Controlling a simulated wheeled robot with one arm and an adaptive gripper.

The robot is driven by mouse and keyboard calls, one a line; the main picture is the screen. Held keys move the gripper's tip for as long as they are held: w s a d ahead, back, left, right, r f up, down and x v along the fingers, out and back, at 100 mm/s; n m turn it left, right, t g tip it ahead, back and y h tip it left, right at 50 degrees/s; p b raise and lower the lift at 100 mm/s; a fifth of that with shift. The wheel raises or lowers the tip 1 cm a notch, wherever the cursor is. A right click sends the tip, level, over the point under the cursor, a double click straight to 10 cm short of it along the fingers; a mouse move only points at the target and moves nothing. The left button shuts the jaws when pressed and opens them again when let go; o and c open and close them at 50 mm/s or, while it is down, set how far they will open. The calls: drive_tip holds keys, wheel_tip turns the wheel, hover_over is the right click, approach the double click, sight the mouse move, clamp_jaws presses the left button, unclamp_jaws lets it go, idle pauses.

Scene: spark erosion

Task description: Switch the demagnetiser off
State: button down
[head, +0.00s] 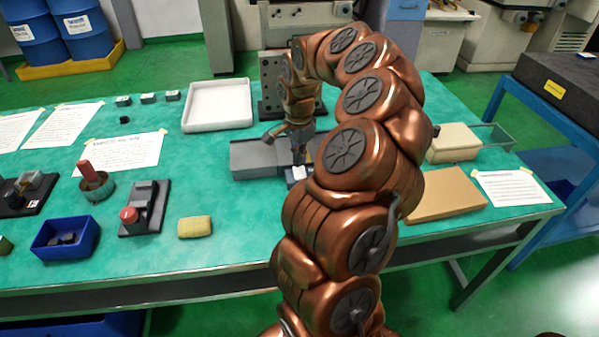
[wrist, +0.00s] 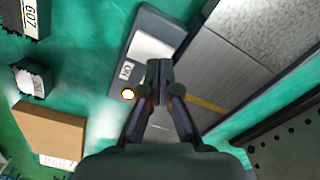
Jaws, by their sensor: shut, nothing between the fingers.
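The demagnetiser appears to be the flat grey block (head: 255,158) in the middle of the bench, also in the wrist view (wrist: 215,65), with a yellow line across it. Beside it sits a small dark switch box with a white face (head: 297,173), which also shows in the wrist view (wrist: 152,50). A small label and a round, glowing yellow-white lamp (wrist: 128,94) are near its end. My gripper (head: 299,160) points down over the box. In the wrist view my gripper (wrist: 160,68) has its fingers together and empty, over the box's edge. Contact cannot be told.
A white tray (head: 218,107) stands behind. A blue bin (head: 65,238), a block with a red knob (head: 142,210) and a yellow sponge (head: 195,228) are at left front. A cardboard piece (head: 445,195) lies right. My arm hides part of the bench.

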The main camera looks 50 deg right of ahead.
sight(299, 168)
drive_tip(key=shift+f+b, duration=0.85)
drive_tip(key=shift+f, duration=0.1)
idle(0.6)
drive_tip(key=shift+r, duration=3.5)
drive_tip(key=s+a+r+n+p, duration=0.15)
drive_tip(key=a+r+n, duration=0.3)
drive_tip(key=a, duration=0.55)
drive_tip(key=s+a+r+n+p, duration=0.1)
drive_tip(key=s+a+r+n, duration=0.15)
drive_tip(key=a+n, duration=0.6)
drive_tip(key=s+a+n+g+p, duration=0.1)
drive_tip(key=s+a+n, duration=0.2)
drive_tip(key=s+a, duration=0.4)
drive_tip(key=s+a+f+n+p, duration=0.1)
drive_tip(key=s+a+n, duration=0.2)
drive_tip(key=s+a, duration=0.4)
drive_tip(key=s, duration=0.5)
drive_tip(key=shift+s+g+p, duration=0.35)
drive_tip(key=shift+g+p, duration=0.05)
